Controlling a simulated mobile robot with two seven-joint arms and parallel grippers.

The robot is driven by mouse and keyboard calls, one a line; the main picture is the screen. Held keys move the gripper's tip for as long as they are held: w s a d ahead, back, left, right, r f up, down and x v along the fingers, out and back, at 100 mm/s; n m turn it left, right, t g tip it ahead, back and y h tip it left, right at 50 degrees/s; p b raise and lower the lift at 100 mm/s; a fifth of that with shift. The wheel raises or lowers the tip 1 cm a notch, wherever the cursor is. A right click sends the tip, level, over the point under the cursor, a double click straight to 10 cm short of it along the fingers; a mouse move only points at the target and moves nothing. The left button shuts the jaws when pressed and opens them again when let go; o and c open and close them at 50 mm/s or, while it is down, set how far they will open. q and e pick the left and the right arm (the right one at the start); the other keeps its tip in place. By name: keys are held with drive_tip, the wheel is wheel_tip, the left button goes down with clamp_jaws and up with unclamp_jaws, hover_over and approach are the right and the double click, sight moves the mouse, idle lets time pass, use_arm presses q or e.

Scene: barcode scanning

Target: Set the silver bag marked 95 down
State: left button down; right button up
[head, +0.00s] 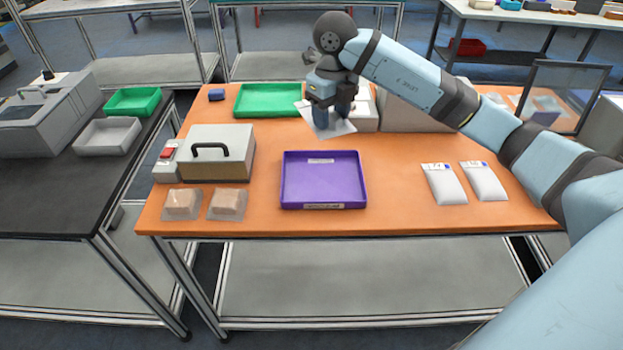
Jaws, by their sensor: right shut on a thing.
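My right gripper (332,112) is at the back middle of the orange table, its fingers pointing down. It is shut on a pale silver-white bag (322,127), which hangs tilted beside the green tray (258,98). The bag is partly hidden by the fingers, and I cannot read its marking. Whether it touches the table is not clear. Two similar pale bags, a left one (445,185) and a right one (484,182), lie flat at the right with small labels too small to read. My left gripper is not in view.
An empty purple tray (322,204) sits at the front middle. A box with a black handle (215,155) and two clear packs with brown contents (181,204) are at the left. Pale boxes (365,115) stand behind my gripper. Table surface between purple tray and right bags is clear.

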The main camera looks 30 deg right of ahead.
hover_over(328, 189)
wheel_tip(328, 189, down, 15)
drive_tip(key=shift+r+p, duration=0.1)
drive_tip(key=shift+p, duration=0.35)
drive_tip(key=shift+f, duration=2.4)
drive_tip(key=shift+f, duration=0.1)
drive_tip(key=o, duration=1)
wheel_tip(328, 189, up, 12)
drive_tip(key=shift+r+b, duration=0.15)
drive_tip(key=shift+b, duration=0.3)
